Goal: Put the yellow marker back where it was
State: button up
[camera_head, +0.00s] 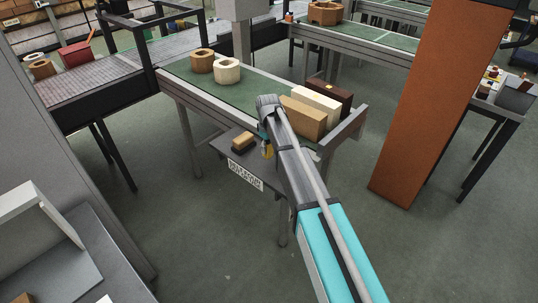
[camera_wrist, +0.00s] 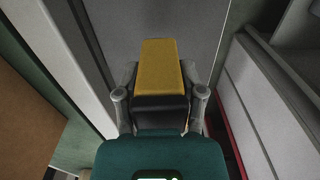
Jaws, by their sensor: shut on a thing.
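My gripper (camera_wrist: 160,95) is shut on the yellow marker (camera_wrist: 160,62), which shows as a yellow, block-like shape between the two grey fingers in the wrist view. In the head view, a small bit of yellow marker (camera_head: 268,152) shows below the end of my arm, beside the green-topped table (camera_head: 262,93). My arm hides most of the gripper (camera_head: 266,143) there. A dark grey surface lies behind the marker in the wrist view. I cannot tell whether the marker touches it.
A low grey shelf (camera_head: 222,155) with a brown block (camera_head: 243,141) juts from the table's front. Tan, white and dark brown bricks (camera_head: 318,108) stand on the tabletop, with two ring-shaped blocks (camera_head: 214,66) to the left. An orange-brown pillar (camera_head: 437,100) stands at right. The floor in front is clear.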

aim_at(268, 152)
jog(key=shift+f+b, duration=1.1)
jog(key=shift+f, duration=0.35)
jog(key=shift+f, duration=0.1)
jog(key=o, duration=0.9)
notch_tip(268, 152, up, 12)
jog(key=p, duration=1.2)
jog(key=shift+d, duration=0.1)
